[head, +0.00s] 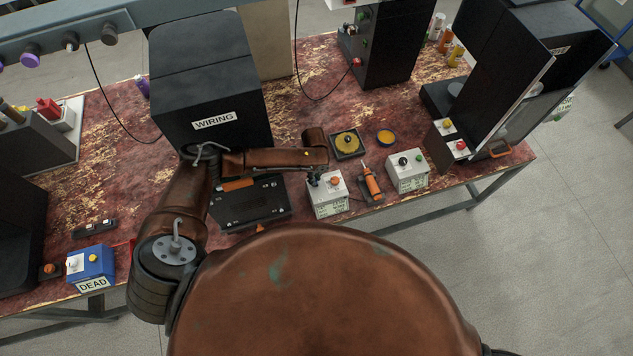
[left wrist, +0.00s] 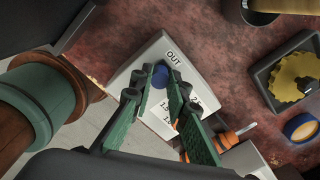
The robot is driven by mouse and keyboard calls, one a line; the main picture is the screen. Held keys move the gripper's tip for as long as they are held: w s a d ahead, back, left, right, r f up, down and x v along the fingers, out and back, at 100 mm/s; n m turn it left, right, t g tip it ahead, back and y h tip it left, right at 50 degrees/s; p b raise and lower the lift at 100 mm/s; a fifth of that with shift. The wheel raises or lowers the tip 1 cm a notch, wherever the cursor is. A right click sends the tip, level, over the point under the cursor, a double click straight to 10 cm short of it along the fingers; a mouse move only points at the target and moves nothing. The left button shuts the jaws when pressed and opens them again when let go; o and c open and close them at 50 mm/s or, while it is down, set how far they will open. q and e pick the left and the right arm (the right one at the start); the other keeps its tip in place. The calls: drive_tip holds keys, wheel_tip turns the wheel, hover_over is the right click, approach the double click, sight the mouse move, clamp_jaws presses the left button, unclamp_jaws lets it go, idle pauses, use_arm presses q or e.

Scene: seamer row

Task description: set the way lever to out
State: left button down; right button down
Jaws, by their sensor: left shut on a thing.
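The way lever shows as a blue knob (left wrist: 160,73) on a small white box (left wrist: 152,52) in the left wrist view. A label reading OUT is near one edge of the box top, close to the knob. My left gripper (left wrist: 158,84) has its green fingers on either side of the knob, shut on it. In the head view the white box (head: 330,207) stands near the table's front edge, with my left gripper (head: 313,178) at its top left. The lever's shaft is hidden by the fingers. My right gripper is in neither view.
An orange-handled tool (head: 371,182) lies just right of the box, with another white box (head: 407,172) beyond it. A tray with a yellow gear (head: 347,143) is behind. A dark case (head: 249,203) lies to the left, below the black WIRING cabinet (head: 210,85).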

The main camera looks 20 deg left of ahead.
use_arm(q)
drive_tip(key=shift+w+r, duration=0.1)
drive_tip(key=shift+w, duration=0.15)
drive_tip(key=c, duration=1.8)
unclamp_jaws()
drive_tip(key=shift+a, duration=0.1)
drive_tip(key=shift+c, duration=0.2)
